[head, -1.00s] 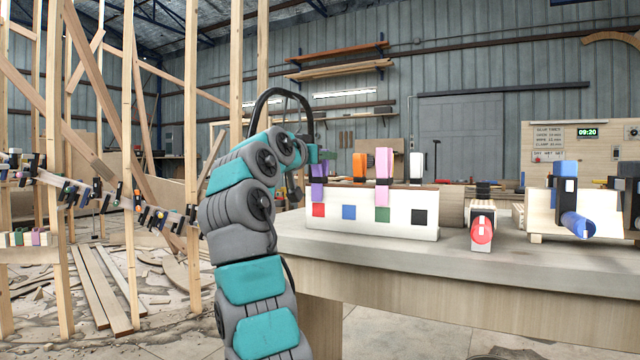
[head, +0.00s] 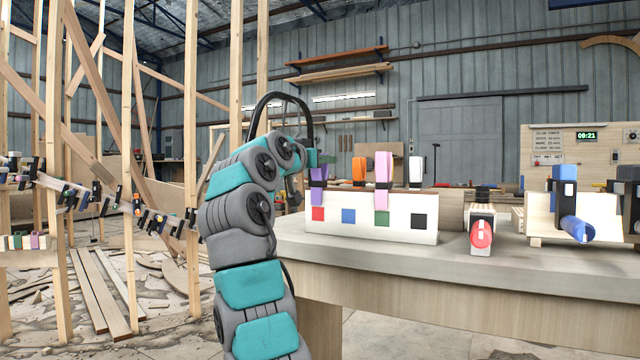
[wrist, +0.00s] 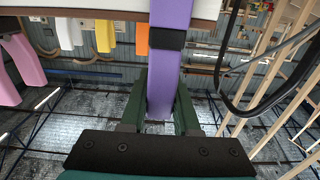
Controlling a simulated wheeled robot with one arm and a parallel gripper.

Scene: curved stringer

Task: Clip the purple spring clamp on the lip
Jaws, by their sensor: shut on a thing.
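The purple spring clamp (head: 318,178) stands upright at the left end of a white rack, above its red square. In the wrist view the purple clamp (wrist: 170,60) runs between my two dark green fingers, with a black band across it. My gripper (head: 318,158) is at the clamp's top in the head view, and partly hidden by my arm. In the wrist view my gripper (wrist: 160,108) is shut on the clamp's end. A curved wooden strip (head: 70,188) with several clamps clipped along it runs between posts at the left; its lip is too small to make out.
The white rack (head: 345,228) on the workbench (head: 470,262) also holds an orange clamp (head: 359,169), a pink clamp (head: 382,180) and a white clamp (head: 415,170). Red and blue clamps lie farther right. Upright posts (head: 192,150) stand left of my arm; loose boards (head: 100,285) lie on the floor.

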